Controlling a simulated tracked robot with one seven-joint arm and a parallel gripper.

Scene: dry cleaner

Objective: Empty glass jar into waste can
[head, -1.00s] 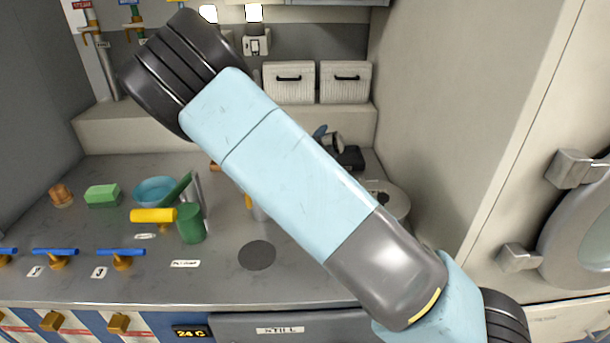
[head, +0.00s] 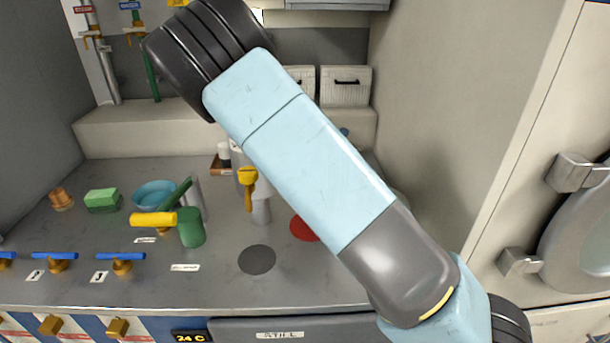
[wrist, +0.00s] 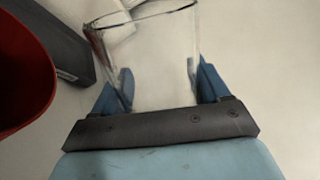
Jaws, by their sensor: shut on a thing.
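In the wrist view, a clear glass jar (wrist: 150,50) stands between the two blue fingers of my gripper (wrist: 160,82), which is shut on it. The jar's wide rim faces away from the gripper's dark palm. I cannot tell what is in the jar. A red rounded thing (wrist: 22,75), hollow-looking, is close by at the left of the wrist view; it may be the waste can. In the head view, part of a flat-looking red round thing (head: 303,229) shows on the counter beside my arm.
The grey counter (head: 110,280) holds a blue bowl (head: 152,193), a green cup (head: 192,228), a green block (head: 102,200) and a yellow-handled tool (head: 248,180). A dark round disc (head: 257,260) lies near the front. A tall cabinet wall (head: 450,120) stands at right.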

